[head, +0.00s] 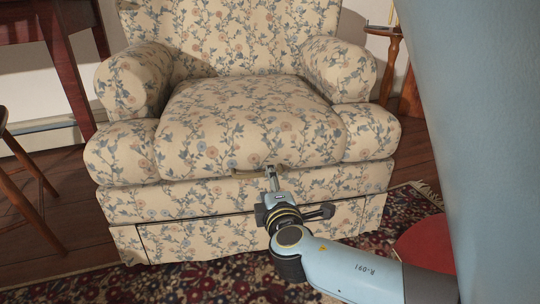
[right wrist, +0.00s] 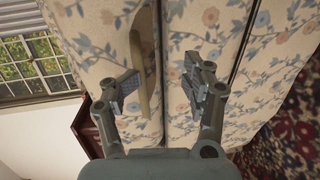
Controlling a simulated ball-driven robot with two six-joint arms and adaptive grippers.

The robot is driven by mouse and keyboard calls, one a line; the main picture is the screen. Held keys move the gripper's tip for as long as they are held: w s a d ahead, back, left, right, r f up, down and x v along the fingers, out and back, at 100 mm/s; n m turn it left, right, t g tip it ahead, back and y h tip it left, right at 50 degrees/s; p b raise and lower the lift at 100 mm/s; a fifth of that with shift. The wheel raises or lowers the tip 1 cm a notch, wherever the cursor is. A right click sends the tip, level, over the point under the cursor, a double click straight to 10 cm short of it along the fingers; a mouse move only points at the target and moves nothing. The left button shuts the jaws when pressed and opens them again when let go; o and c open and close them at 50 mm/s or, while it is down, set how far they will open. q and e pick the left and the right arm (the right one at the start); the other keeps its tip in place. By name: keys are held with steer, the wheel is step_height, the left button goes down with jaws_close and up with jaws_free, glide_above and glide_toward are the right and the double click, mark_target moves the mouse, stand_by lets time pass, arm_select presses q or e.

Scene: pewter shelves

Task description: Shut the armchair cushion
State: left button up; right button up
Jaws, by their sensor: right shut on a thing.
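The floral armchair (head: 150,208) stands in the middle of the head view, facing me. Its seat cushion (head: 250,115) lies between the two armrests, looking flat on the seat. A beige handle (head: 243,174) runs along the cushion's lower front edge. In the right wrist view the handle (right wrist: 137,60) shows as a pale bar beside one finger of my right gripper (right wrist: 158,88). My left gripper is not in view.
A dark red wooden table (head: 65,65) and a wooden chair (head: 22,185) stand at the left. A small wooden stand (head: 391,62) is behind the right armrest. A patterned rug (head: 190,282) covers the floor in front. A red round thing (head: 425,246) lies at the right.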

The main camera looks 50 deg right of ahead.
steer(key=shift+o, duration=0.9)
steer(key=shift+s+a+f, duration=0.1)
steer(key=shift+s+f, duration=0.05)
steer(key=shift+f, duration=0.45)
steer(key=shift+r, duration=0.1)
steer(key=shift+r, duration=0.1)
steer(key=v, duration=1.1)
steer(key=shift+s+a+r, duration=0.2)
steer(key=shift+r, duration=0.15)
